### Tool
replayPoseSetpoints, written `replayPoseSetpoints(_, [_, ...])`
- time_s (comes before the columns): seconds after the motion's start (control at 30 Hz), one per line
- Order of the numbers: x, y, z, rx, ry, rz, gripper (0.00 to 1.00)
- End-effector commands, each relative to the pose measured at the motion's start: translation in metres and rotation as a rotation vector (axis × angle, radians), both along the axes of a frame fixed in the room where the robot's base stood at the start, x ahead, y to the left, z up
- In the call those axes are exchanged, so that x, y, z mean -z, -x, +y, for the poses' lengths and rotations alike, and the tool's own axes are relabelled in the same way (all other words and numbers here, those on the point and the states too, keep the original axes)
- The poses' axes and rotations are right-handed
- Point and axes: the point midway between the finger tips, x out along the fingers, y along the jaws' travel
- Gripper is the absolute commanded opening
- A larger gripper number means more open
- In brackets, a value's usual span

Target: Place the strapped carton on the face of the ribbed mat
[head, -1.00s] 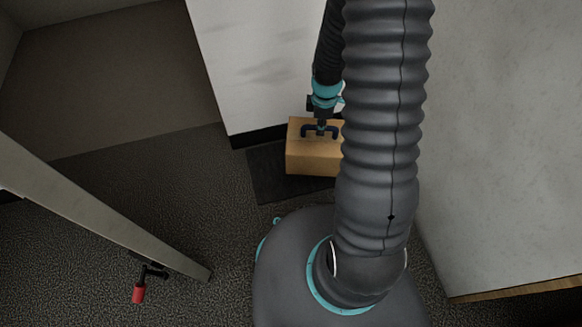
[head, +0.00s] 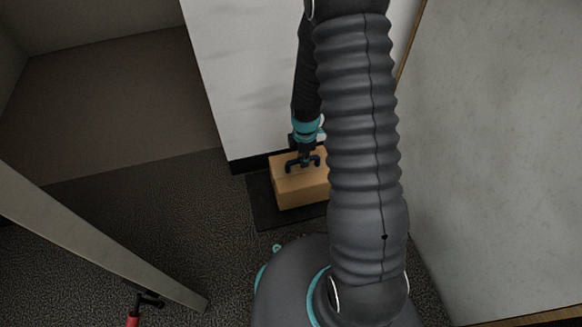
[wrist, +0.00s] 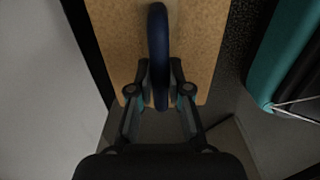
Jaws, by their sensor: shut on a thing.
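The strapped carton (head: 303,193) is a tan box with a dark blue handle on top. My gripper (head: 303,164) is above the carton, shut on that handle. In the wrist view my gripper (wrist: 160,92) has a finger on each side of the dark blue handle (wrist: 158,40), with the carton's tan top (wrist: 205,35) beneath. The dark mat (head: 263,207) lies on the floor by the white block. The carton appears over the mat, slightly turned; whether it touches it I cannot tell. My arm hides the right side of both.
A white block (head: 250,80) stands right behind the mat. A pale grey panel (head: 490,160) is at the right. A slanted grey beam (head: 90,235) and a red-ended item (head: 133,321) are at lower left. Floor left of the mat is clear.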

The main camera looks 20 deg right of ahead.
Motion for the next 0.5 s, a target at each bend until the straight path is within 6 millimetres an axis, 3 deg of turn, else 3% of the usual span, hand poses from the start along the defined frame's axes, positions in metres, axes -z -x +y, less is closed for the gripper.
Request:
replayPoseSetpoints(0.2, [0.019, -0.019, 0.026, -0.002, 0.0, -0.001, 0.0])
replayPoseSetpoints(0.5, [0.03, -0.024, 0.034, 0.001, 0.0, 0.0, 0.0])
